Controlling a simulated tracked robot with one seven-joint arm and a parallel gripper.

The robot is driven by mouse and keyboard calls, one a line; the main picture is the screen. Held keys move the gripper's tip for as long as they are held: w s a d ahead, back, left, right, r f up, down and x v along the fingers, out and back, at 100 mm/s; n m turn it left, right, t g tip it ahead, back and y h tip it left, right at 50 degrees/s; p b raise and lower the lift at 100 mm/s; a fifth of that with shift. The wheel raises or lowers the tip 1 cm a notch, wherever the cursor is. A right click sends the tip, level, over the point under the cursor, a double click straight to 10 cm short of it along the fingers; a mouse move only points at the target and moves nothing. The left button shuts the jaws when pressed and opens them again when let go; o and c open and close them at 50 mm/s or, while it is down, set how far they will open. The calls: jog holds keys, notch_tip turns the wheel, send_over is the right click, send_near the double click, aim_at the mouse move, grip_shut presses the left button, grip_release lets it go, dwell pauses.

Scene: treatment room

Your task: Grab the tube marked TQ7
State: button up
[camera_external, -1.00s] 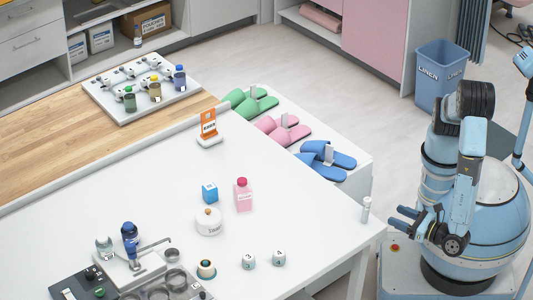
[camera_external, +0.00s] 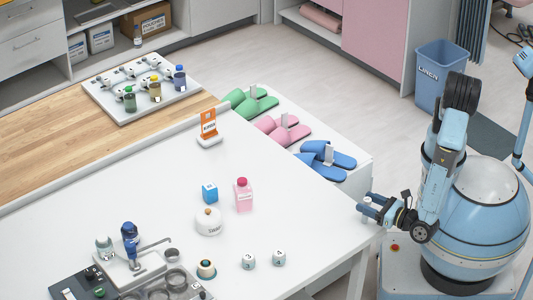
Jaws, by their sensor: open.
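The small pale upright tube at the right edge of the white table (camera_external: 300,215) cannot be made out now, as my gripper (camera_external: 363,204) covers the place where it stood. No TQ7 marking can be read. My gripper is open and reaches left over that table edge, low, at about the tube's height. Its blue fingers point left. I cannot tell whether the tube is between the fingers or touched by them.
Blue slippers (camera_external: 328,158) lie behind the table. The tabletop between is clear.

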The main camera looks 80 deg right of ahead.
jog(key=shift+w+d, duration=0.25)
jog(key=shift+w, duration=0.2)
jog(key=shift+c, duration=0.3)
jog(key=c, duration=1)
jog(key=shift+o, duration=0.2)
jog(key=shift+r, duration=0.1)
